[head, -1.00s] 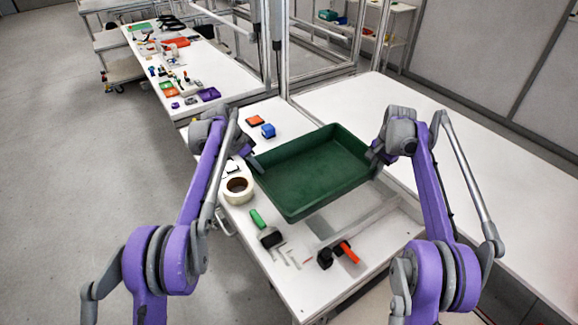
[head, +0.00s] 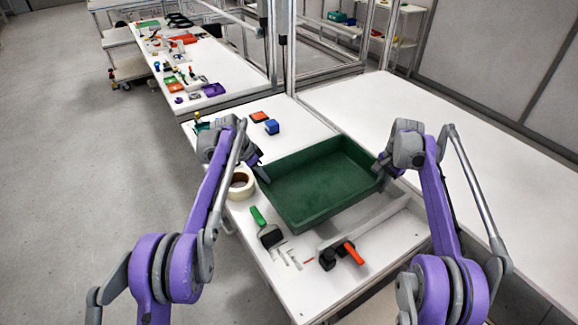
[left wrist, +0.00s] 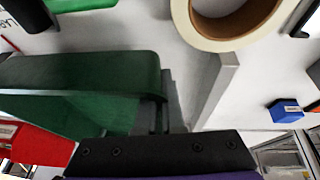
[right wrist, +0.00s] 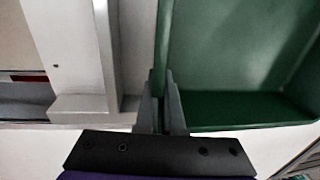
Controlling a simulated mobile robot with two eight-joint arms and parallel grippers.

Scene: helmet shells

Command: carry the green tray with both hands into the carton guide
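The green tray (head: 318,182) is level and empty in the middle of the head view, between my two grippers. My left gripper (head: 258,170) is shut on its left wall; the fingers also show in the left wrist view (left wrist: 165,108). My right gripper (head: 380,172) is shut on its right wall, with the wall between the fingers in the right wrist view (right wrist: 163,108). A pale rail (head: 365,222), seemingly part of the carton guide, lies in front of the tray and beside it in the right wrist view (right wrist: 105,60). I cannot tell whether the tray touches the table.
A tape roll (head: 241,184) lies close to my left gripper. A green-handled tool (head: 262,222) and an orange-and-black tool (head: 345,254) lie in front of the tray. A blue block (head: 272,127) and an orange box (head: 259,116) lie behind it. The right table (head: 440,130) is clear.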

